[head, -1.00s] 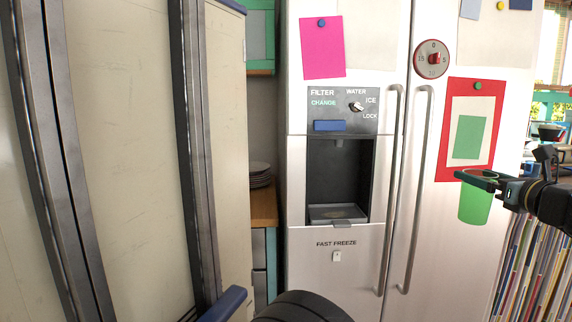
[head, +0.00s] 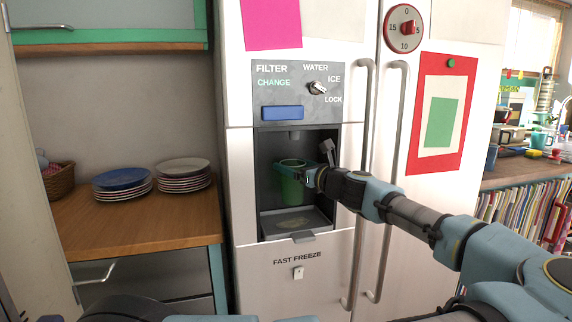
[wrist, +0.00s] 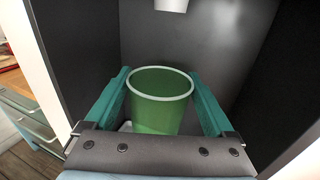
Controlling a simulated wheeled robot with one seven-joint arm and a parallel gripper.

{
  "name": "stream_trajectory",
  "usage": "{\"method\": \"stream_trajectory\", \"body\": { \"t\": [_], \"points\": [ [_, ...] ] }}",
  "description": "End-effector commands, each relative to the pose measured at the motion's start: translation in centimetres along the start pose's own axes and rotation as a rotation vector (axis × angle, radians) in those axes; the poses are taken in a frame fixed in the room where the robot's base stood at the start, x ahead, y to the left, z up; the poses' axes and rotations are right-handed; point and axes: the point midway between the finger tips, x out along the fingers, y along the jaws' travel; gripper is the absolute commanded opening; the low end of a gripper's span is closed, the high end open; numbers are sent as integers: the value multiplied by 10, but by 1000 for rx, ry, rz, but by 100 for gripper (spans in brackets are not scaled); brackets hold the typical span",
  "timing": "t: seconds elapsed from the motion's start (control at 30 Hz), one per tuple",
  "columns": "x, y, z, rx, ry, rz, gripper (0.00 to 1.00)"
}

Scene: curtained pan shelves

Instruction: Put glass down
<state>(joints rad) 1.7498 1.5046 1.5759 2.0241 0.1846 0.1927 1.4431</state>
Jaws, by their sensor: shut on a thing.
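The green glass (head: 290,188) is inside the dark dispenser recess of the fridge, upright, above the drip tray (head: 296,222). In the wrist view the glass (wrist: 160,112) stands between the two teal fingers of my gripper (wrist: 161,95), which is shut on it. In the head view my gripper (head: 294,165) reaches into the recess from the right, at the glass's rim. The glass looks empty inside. Whether its base touches the tray cannot be told.
The dispenser nozzle (wrist: 171,5) hangs above and behind the glass. The recess walls are close on both sides. Fridge handles (head: 364,180) stand right of the recess. A wooden counter (head: 140,228) at left holds stacked plates (head: 122,182) and has bare room in front.

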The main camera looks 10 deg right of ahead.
Motion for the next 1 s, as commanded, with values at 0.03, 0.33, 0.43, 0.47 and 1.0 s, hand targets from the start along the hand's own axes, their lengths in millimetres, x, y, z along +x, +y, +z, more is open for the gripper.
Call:
{"method": "stream_trajectory", "body": {
  "t": [0.03, 0.33, 0.43, 0.47, 1.0],
  "points": [
    [0, 0, 0, 0, 0, 0, 0],
    [-1, 0, 3, 2, -1, 0, 0],
    [-2, 0, -2, 5, -1, 1, 0],
    [-2, 0, -6, 5, -1, 1, 0],
    [-2, 0, -48, 5, 0, 1, 0]
  ]
}}
